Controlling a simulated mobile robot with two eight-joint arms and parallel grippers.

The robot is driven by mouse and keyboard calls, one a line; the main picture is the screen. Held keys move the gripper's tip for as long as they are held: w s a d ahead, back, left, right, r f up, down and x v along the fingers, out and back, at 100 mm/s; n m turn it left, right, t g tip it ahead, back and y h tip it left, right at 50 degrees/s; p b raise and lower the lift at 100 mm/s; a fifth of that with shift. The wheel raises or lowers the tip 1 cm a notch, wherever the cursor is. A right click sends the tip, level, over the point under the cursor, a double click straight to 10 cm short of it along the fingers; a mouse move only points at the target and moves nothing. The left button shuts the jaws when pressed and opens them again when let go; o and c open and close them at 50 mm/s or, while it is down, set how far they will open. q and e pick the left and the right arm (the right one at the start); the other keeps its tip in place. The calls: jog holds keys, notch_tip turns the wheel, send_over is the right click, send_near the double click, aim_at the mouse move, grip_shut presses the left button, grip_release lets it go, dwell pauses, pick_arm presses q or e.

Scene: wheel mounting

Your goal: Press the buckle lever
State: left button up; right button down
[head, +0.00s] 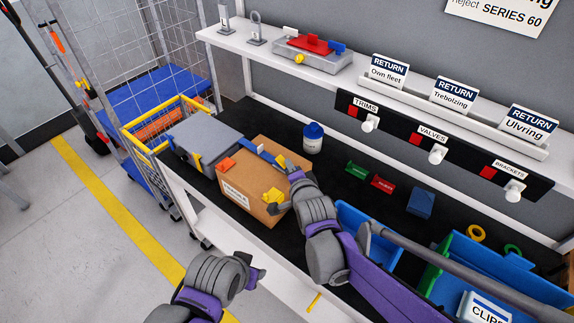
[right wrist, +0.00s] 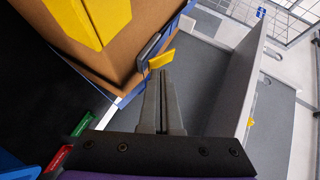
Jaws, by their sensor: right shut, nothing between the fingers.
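A cardboard box (head: 250,205) with a blue strap (head: 250,148) sits on the dark bench. The yellow buckle lever (head: 280,160) is at the box's upper edge, beside my right gripper (head: 291,166). In the right wrist view the lever (right wrist: 162,59) sticks out from a dark buckle (right wrist: 150,45) on the strap. My right gripper's fingers (right wrist: 163,75) are shut and empty, with their tips close to the lever; I cannot tell whether they touch it. My left gripper (head: 260,272) hangs in front of the bench, away from the box; its jaws are too unclear to read.
A grey case (head: 200,138) lies left of the box. A blue-capped bottle (head: 313,138) stands behind it. A green block (head: 356,170), a red block (head: 383,184) and a blue block (head: 420,204) lie to the right. Blue bins (head: 362,218) stand near my right arm.

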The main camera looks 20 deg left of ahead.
jog(key=d+r, duration=0.1)
jog(key=d+r+p, duration=0.1)
jog(key=r, duration=0.1)
jog(key=d+r+p, duration=0.1)
jog(key=shift+s+r, duration=0.15)
jog(key=shift+s, duration=0.25)
jog(key=shift+s, duration=0.1)
dwell(0.8)
